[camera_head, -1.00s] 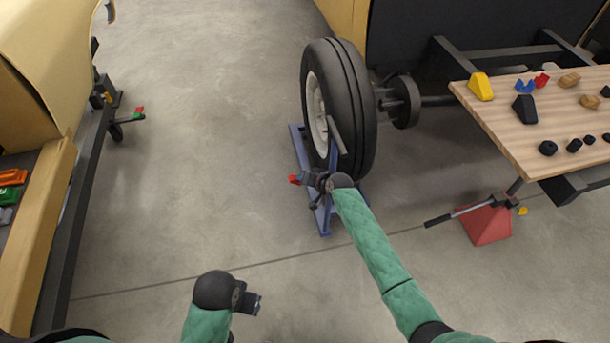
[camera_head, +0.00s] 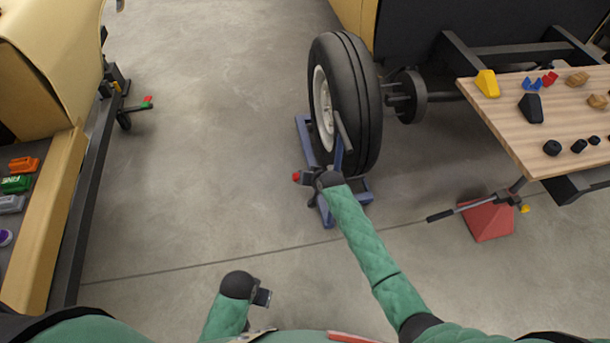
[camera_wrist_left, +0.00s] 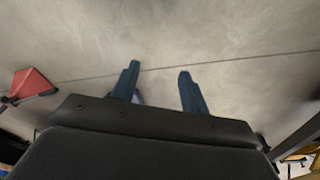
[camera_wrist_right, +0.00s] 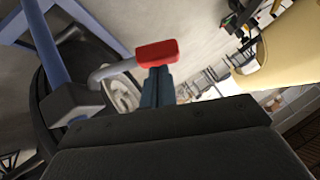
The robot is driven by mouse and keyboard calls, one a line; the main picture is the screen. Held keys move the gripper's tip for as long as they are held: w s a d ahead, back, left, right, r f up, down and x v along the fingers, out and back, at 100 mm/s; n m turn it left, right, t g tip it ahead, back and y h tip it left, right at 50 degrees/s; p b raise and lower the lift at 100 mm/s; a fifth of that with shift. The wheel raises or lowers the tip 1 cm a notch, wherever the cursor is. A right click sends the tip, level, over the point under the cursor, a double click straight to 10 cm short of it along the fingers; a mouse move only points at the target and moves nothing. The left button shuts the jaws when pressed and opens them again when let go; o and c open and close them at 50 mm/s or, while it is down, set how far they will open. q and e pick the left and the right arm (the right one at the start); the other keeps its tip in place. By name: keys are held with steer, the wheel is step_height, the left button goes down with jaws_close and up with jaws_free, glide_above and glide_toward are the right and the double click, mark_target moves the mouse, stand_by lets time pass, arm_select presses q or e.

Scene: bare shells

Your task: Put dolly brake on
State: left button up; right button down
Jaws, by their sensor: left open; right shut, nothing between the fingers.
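A blue wheel dolly (camera_head: 301,137) stands on the floor under a large black tyre (camera_head: 347,100). A red-ended grey lever (camera_wrist_right: 157,53) fills the middle of the right wrist view; its red tip also shows in the head view (camera_head: 297,177). My right gripper (camera_head: 309,178) is shut and empty beside the dolly, its fingers right against or just behind the red tip; contact I cannot tell. My left gripper (camera_head: 263,297) is open and empty over bare floor; its spread fingers show in the left wrist view (camera_wrist_left: 158,90).
A caster with a red and green pedal (camera_head: 146,104) juts from the frame of the left yellow shell (camera_head: 60,50). A wooden table (camera_head: 500,120) with small parts stands at right, near a red stand (camera_head: 488,217).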

steer(key=shift+w+d, duration=0.2)
steer(key=shift+d, duration=0.45)
